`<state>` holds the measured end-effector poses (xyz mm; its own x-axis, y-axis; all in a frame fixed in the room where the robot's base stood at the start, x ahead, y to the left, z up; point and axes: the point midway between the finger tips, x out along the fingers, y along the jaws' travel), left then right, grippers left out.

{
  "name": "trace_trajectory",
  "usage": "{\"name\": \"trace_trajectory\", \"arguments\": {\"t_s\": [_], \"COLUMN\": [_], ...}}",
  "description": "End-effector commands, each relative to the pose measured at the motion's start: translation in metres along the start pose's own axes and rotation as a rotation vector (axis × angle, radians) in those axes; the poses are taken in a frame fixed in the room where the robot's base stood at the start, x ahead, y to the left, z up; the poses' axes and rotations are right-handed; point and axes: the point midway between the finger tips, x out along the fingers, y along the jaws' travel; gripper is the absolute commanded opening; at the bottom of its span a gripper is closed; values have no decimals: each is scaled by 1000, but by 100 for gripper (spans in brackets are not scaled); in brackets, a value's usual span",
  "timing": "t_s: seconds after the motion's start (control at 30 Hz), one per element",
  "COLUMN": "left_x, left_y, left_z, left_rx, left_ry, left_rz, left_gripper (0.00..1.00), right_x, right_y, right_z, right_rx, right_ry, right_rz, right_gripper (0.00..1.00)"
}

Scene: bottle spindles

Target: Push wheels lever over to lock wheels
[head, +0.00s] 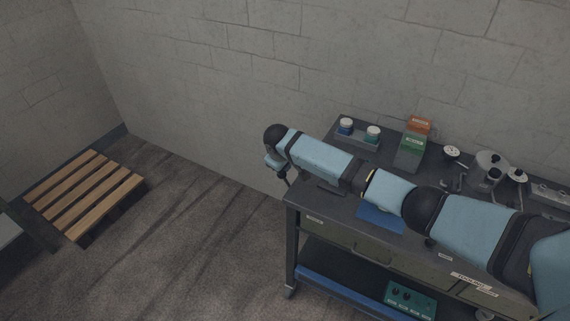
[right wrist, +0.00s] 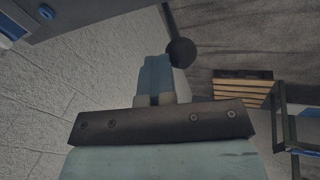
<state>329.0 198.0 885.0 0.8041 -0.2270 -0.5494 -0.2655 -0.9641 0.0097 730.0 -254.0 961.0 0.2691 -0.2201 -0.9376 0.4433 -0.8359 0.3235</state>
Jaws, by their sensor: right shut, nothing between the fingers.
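In the right wrist view the knob (right wrist: 181,51) sits on a dark stalk, just beyond and right of my fingertips. My left gripper is not in view.
On the cart top are a tray with two jars (head: 358,138), orange and green boxes (head: 414,143), gauges (head: 452,152) and a blue mat (head: 381,218). A teal box (head: 410,300) sits on the lower shelf. A slatted wooden pallet (head: 85,195) lies left; floor between is clear.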

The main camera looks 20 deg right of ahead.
Motion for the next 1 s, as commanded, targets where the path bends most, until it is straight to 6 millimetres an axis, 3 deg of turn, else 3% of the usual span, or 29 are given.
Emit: {"name": "trace_trajectory", "arguments": {"t_s": [0.03, 0.27, 0.47, 0.67, 1.0], "left_x": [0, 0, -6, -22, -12], "left_y": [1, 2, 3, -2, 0], "left_z": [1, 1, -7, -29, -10], "left_rx": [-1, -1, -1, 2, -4], "left_ry": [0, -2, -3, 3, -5], "left_rz": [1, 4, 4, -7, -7], "left_gripper": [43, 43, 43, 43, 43], "right_x": [3, 5, -2, -20, -85], "right_y": [-9, -12, -3, 34, 28], "right_z": [2, 3, 4, 7, 7], "right_rx": [-8, -10, -8, 1, 1], "right_ry": [-6, -9, -10, -7, 1], "right_rz": [-12, -15, -15, -7, -3], "right_gripper": [0, 0, 0, 0, 0]}}
